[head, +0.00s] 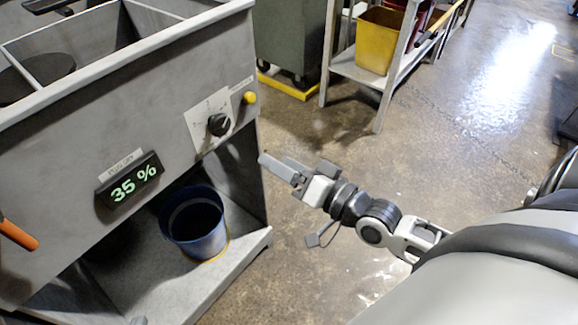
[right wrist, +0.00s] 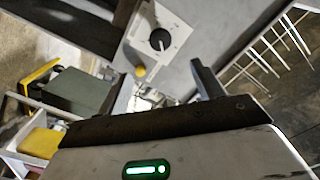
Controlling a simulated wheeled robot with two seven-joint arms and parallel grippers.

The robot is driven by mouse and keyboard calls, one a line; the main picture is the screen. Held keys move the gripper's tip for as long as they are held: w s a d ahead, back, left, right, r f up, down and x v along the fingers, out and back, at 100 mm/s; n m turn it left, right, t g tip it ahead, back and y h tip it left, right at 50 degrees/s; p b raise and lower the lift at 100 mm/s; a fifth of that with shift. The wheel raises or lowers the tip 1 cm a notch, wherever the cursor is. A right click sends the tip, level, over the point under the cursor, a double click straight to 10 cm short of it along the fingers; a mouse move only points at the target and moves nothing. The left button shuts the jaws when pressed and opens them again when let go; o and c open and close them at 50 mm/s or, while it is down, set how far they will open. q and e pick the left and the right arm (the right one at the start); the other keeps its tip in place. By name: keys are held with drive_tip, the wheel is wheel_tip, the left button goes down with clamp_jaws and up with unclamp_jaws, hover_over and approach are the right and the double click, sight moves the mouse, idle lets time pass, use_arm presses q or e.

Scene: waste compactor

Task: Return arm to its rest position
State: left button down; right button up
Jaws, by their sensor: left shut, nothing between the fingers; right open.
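My right arm comes in from the right in the head view, stretched out over the floor. Its right gripper (head: 279,170) is at the right front edge of the grey compactor (head: 75,135), below and to the right of the black dial (head: 218,124) and the yellow button (head: 250,98). In the right wrist view the fingers of the right gripper (right wrist: 165,90) stand apart with nothing held between them. The dial (right wrist: 160,40) and yellow button (right wrist: 140,71) show beyond the fingers. My left gripper is not visible.
An orange handle (head: 18,233) sticks out at the left. A metal rack with a yellow bin (head: 378,45) stands behind. The floor (head: 470,130) is clear.

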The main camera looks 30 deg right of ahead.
drive_tip(key=shift+s+d, duration=0.15)
drive_tip(key=shift+s, duration=0.35)
drive_tip(key=s+a+f+n+g+h, duration=0.2)
drive_tip(key=s+a+f+n+g, duration=0.4)
drive_tip(key=f, duration=0.6)
drive_tip(key=shift+s+a+n+h, duration=0.4)
drive_tip(key=shift+s+a+n, duration=0.2)
drive_tip(key=shift+s+a, duration=0.35)
drive_tip(key=shift+d+f, duration=0.1)
clamp_jaws()
